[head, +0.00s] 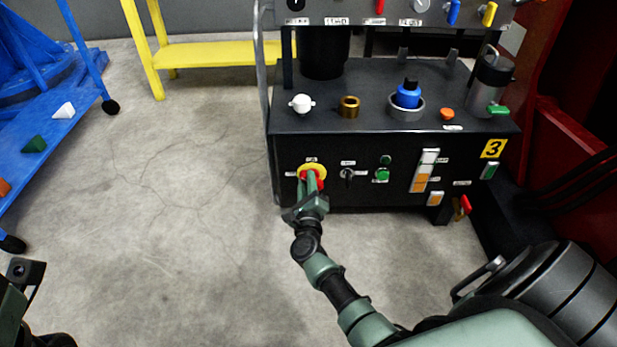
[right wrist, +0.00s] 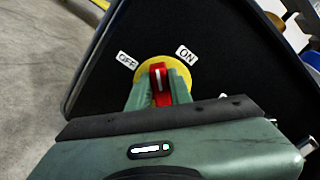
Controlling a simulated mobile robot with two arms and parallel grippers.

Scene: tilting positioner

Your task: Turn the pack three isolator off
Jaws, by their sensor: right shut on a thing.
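The pack three isolator is a red rotary handle (right wrist: 161,84) on a yellow disc (right wrist: 181,72), set at the left of the black front panel with the yellow 3 label. My right gripper (head: 312,184) is shut on the red handle, with one green finger on each side. In the right wrist view, an OFF label (right wrist: 127,60) lies left of the disc and an ON label (right wrist: 187,53) upper right. The handle's white mark points up the picture, between the two labels. Part of my left arm shows at the lower left; its fingers are not visible.
Right of the isolator are a small key-like switch (head: 347,175), a green button (head: 382,175) and a column of rockers (head: 424,172). Knobs and a cylinder stand on the ledge above. A yellow bench (head: 215,53) and blue frame (head: 60,120) stand left; floor between is clear.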

